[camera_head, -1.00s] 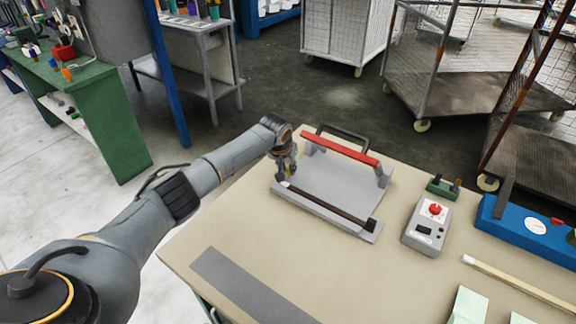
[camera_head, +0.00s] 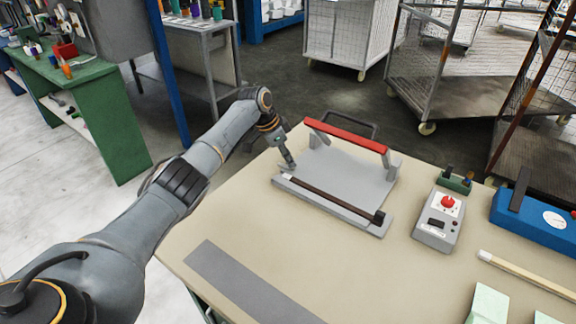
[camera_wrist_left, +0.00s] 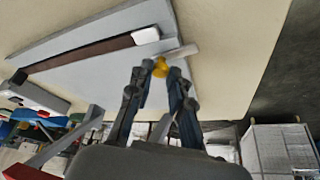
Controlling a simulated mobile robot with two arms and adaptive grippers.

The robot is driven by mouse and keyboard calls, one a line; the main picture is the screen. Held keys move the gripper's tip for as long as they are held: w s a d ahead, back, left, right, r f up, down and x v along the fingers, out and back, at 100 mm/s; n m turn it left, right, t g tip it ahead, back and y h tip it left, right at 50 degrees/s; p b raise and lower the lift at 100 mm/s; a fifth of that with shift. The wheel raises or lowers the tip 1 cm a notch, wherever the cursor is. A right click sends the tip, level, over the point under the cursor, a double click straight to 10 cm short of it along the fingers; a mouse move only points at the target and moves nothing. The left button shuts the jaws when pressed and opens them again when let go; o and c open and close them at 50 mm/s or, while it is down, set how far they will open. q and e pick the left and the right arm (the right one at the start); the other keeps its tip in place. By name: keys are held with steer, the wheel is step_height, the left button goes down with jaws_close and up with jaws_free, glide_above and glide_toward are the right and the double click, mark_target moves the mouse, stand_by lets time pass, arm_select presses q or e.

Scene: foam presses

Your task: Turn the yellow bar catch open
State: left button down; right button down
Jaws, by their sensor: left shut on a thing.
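The press is a grey plate (camera_head: 345,180) with a red bar (camera_head: 346,136) along its far side and a dark brown strip (camera_head: 330,199) along its near side. My left gripper (camera_head: 290,166) is at the plate's left corner, by the strip's pale end. In the left wrist view, its fingertips (camera_wrist_left: 161,68) are closed around a small yellow piece, seemingly the yellow bar catch (camera_wrist_left: 160,70). A pale grey bar (camera_wrist_left: 180,53) sticks out beside the fingertips. In the head view the gripper hides the catch. My right gripper is not in view.
A grey control box (camera_head: 438,222) with a red knob stands right of the press, with a small green block (camera_head: 455,180) and blue case (camera_head: 535,220) beyond. A pale wooden stick (camera_head: 528,275) lies at right. The tabletop (camera_head: 300,250) in front of the press is mostly clear.

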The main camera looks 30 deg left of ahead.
arm_select(q)
steer(key=shift+f+m+g+b, duration=0.15)
steer(key=shift+m+g+b, duration=0.25)
steer(key=shift+m+b, duration=0.55)
steer(key=c, duration=1.2)
jaws_free()
steer(key=shift+h, duration=0.3)
steer(key=v, duration=1.2)
